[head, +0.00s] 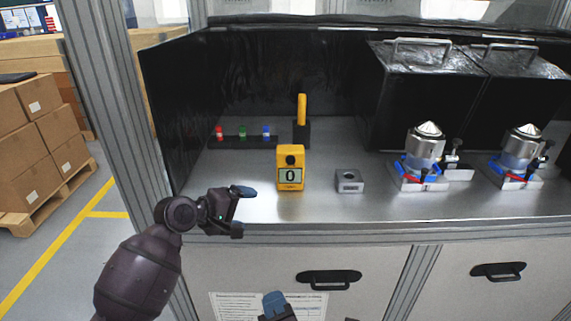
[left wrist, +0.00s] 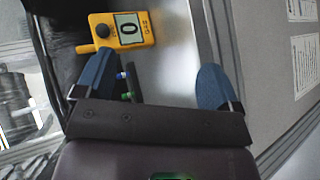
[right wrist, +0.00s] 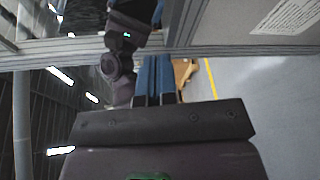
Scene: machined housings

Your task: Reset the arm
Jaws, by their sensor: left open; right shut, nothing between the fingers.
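My left gripper (head: 240,209) is open and empty at the front left edge of the steel worktop. In the left wrist view its two blue fingertips (left wrist: 155,85) stand wide apart, with nothing between them. A yellow meter (head: 290,168) reading 0 stands upright on the worktop, beyond and to the right of my left gripper; it also shows in the left wrist view (left wrist: 121,30). My right gripper (head: 274,302) is low, in front of the cabinet, with only its tip in the head view. In the right wrist view its blue fingers (right wrist: 154,78) are together and empty.
The worktop (head: 235,205) also holds a small metal block (head: 349,181), a yellow-handled tool in a black stand (head: 301,122), small red, green and blue items (head: 242,132), and two metal housings on fixtures (head: 425,152). Black boxes (head: 420,85) stand behind. Cabinet handles (head: 329,280) protrude below.

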